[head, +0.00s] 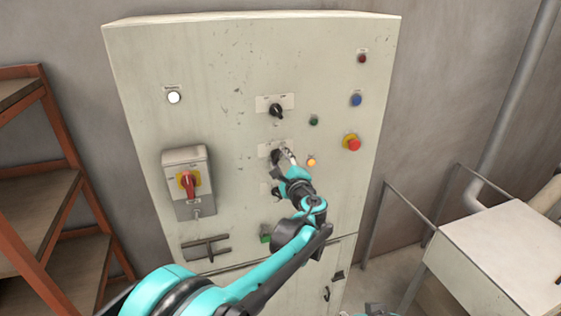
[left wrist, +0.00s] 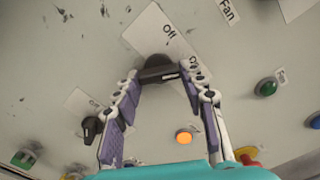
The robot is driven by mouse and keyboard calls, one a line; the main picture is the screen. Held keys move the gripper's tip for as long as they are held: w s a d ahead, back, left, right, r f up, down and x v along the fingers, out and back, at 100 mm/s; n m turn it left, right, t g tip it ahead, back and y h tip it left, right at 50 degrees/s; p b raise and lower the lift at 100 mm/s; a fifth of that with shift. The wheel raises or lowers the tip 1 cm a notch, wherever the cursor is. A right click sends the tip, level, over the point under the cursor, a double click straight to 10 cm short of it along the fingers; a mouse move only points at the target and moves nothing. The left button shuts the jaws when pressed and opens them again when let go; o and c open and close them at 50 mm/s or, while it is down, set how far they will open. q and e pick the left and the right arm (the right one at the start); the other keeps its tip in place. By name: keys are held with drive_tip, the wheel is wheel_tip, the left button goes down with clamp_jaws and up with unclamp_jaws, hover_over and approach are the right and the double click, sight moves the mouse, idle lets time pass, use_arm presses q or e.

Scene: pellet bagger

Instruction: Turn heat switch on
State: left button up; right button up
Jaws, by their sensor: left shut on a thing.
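The middle black rotary knob (left wrist: 158,68) sits on a white label plate with "Off" and a partly covered "On". Its own name label is hidden, so I cannot read that it is the heat switch. My left gripper (left wrist: 160,78) has its two fingers around the knob and is shut on it. The knob's white mark lies on its right part, towards the "On" side; its exact setting is unclear. In the head view the left gripper (head: 284,160) covers most of this knob. An orange lamp (head: 311,161) beside it looks bright. My right gripper is not in view.
The control cabinet (head: 220,60) carries an upper knob (head: 276,109), a green button (head: 314,121), a red emergency button (head: 353,143) and a red-handled main switch (head: 188,183). A lower knob (left wrist: 90,128) is close to the left finger. Shelves (head: 45,210) stand left.

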use_arm(q)
drive_tip(key=shift+f, duration=0.1)
idle(0.3)
drive_tip(key=o, duration=1.2)
drive_tip(key=shift+c, duration=0.2)
drive_tip(key=shift+s, duration=0.15)
drive_tip(key=v, duration=1.2)
drive_tip(key=shift+a, duration=0.1)
